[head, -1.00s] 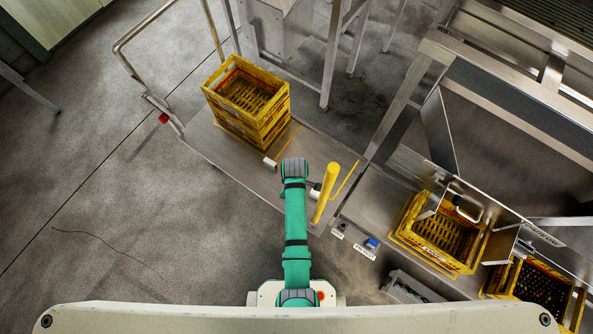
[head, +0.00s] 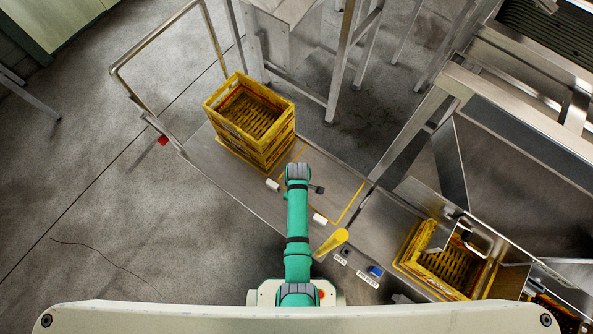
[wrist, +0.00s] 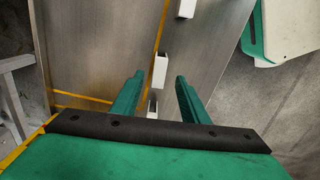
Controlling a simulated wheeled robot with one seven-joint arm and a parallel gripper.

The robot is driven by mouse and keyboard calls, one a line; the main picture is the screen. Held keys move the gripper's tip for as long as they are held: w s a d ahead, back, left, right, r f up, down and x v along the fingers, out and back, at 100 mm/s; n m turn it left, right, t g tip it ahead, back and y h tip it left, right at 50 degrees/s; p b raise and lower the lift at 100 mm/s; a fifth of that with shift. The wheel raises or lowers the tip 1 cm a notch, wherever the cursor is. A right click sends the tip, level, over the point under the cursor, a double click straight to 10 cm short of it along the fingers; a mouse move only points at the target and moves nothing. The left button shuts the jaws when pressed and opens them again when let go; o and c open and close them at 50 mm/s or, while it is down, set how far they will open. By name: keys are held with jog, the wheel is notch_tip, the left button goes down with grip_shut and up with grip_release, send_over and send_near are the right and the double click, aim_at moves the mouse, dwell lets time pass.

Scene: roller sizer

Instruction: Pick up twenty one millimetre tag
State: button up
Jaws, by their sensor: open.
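Several small white blocks stand on the metal bench; no number is legible on any, so I cannot tell which is the twenty one millimetre tag. In the wrist view one white block (wrist: 160,72) appears between the tips of my open green gripper (wrist: 159,76); the gap in depth is unclear. Another block (wrist: 186,8) shows at the top edge, and a third (wrist: 152,107) appears lower between the fingers. In the head view one block (head: 272,184) is left of my arm and another (head: 320,219) right of it. My arm hides the bench below it.
Stacked yellow crates (head: 250,120) stand on the bench (head: 245,198) beyond my arm. A yellow post (head: 331,243) rises close to my arm's right. A blue button (head: 375,270) with labels and another yellow crate (head: 407,252) are further right. Open floor lies left.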

jog(key=shift+d+f, duration=0.1)
jog(key=shift+f, duration=0.2)
jog(key=shift+w+f, duration=0.15)
jog(key=shift+f, duration=2.5)
grip_shut()
